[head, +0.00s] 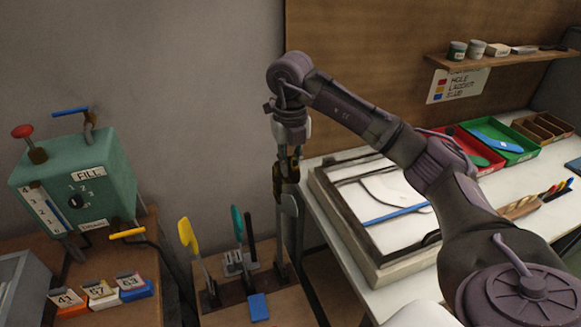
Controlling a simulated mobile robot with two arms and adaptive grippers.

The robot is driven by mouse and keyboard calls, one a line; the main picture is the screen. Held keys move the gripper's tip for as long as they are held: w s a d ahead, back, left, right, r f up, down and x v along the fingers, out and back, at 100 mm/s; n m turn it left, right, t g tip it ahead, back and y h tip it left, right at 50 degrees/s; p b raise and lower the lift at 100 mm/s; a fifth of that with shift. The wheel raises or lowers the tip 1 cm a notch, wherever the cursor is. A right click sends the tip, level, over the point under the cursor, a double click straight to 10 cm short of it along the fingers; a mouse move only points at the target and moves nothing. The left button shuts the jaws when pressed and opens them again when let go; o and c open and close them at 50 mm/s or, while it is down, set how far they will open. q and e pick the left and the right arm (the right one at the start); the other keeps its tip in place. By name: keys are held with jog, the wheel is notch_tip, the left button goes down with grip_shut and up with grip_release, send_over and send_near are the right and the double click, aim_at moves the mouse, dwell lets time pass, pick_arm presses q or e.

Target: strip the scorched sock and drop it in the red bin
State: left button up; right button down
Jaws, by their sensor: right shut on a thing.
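My right gripper (288,186) points down in front of the grey wall, at the right end of the wooden stand. It is shut on a long, narrow grey thing (291,222), which hangs or stands upright below the fingers. I cannot tell whether this is a sock, a bare board or both. No scorch mark can be made out. My left gripper is out of view.
The wooden stand (222,307) holds a yellow form (189,236) and a teal form (237,223). A green box marked FILL (105,165) stands left, with numbered blocks in front. The white table (330,222) bears a framed board (325,195) and a green tray (519,159).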

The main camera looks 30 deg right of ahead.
jog(key=shift+r+p, duration=3.1)
jog(key=shift+r, duration=1.35)
